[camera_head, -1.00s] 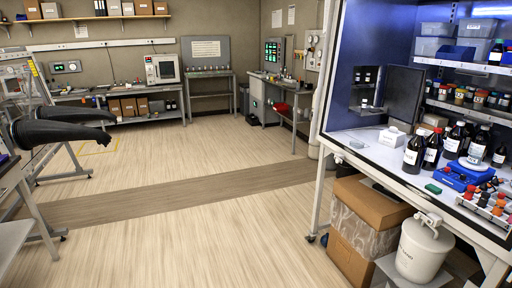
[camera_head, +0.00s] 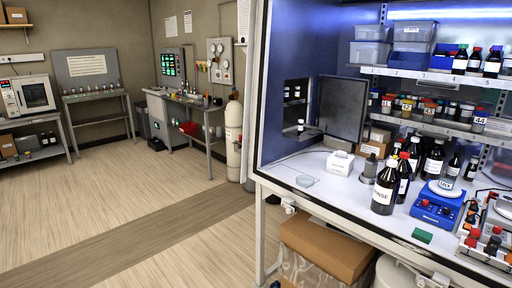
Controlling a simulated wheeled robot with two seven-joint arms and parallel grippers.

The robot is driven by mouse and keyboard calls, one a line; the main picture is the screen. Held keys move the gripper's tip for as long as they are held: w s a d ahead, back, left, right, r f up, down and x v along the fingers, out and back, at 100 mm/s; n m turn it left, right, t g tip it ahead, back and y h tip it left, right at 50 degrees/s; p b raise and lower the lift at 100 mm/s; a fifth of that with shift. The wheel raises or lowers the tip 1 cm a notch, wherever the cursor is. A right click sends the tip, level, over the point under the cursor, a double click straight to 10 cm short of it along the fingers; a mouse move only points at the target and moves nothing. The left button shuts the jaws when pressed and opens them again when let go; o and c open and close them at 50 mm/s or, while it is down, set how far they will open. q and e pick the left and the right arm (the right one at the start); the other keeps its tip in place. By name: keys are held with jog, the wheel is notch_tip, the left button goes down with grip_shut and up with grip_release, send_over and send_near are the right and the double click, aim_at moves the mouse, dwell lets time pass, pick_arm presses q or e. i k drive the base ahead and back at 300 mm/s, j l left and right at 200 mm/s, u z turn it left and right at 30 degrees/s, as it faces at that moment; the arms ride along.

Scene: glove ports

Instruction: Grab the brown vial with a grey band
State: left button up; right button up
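Several small vials and bottles stand in a rack (camera_head: 470,241) at the right front of the hood bench, with dark, red and orange caps. They are too small to tell whether one is brown with a grey band. Larger brown bottles with white labels (camera_head: 384,188) stand behind and left of them, and more labelled small jars (camera_head: 406,107) line the hood shelf. No vial with a grey band can be made out for certain. Neither of my grippers is in view.
The hood bench (camera_head: 335,210) holds a blue stirrer (camera_head: 438,205), a white box (camera_head: 340,163) and a green block (camera_head: 422,236). A cardboard box (camera_head: 325,248) stands under it. The floor (camera_head: 120,215) at the left is open. A gas cylinder (camera_head: 233,138) stands by the back bench.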

aim_at(300, 127)
jog(key=i+j+z, duration=0.65)
jog(key=i+j, duration=0.05)
jog(key=j, duration=0.1)
